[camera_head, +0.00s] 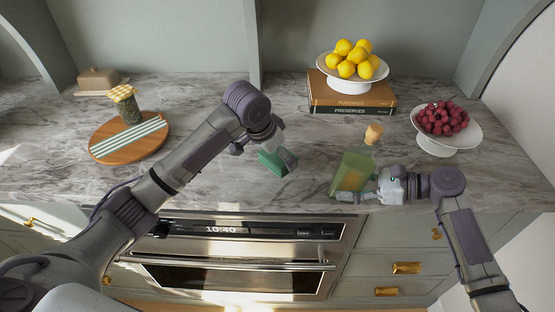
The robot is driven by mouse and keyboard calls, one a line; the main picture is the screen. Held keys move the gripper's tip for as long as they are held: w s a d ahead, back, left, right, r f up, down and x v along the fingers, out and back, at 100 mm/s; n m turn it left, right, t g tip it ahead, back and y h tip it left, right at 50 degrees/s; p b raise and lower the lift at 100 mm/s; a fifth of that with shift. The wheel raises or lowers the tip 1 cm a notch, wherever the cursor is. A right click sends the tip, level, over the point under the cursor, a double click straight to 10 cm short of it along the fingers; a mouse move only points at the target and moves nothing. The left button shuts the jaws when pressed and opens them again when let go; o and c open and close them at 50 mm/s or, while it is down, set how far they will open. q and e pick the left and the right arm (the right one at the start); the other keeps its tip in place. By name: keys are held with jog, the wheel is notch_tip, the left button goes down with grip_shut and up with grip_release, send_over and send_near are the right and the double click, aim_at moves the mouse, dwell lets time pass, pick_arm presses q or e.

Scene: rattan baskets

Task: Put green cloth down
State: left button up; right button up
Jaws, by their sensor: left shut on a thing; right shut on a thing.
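The green cloth (271,161) is a small folded piece over the middle of the marble counter, near its front edge. My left gripper (283,160) is shut on it; I cannot tell whether the cloth touches the counter. My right gripper (352,194) is shut on a green glass bottle (354,165) with a cork stopper, near the counter's front edge. The bottle leans slightly, and its lower part is partly hidden by the gripper.
A round wooden board (130,152) with a striped cloth and a jar (125,106) lies at left. Two books (350,101) carry a stand of lemons (352,74). A white stand (464,137) of red fruit stands right. An oven (240,262) is below. The counter's centre is clear.

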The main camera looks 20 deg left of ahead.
pick_arm(q)
jog(key=shift+f, duration=0.9)
jog(key=shift+f, duration=0.1)
jog(key=o, duration=0.8)
jog(key=v, duration=1.2)
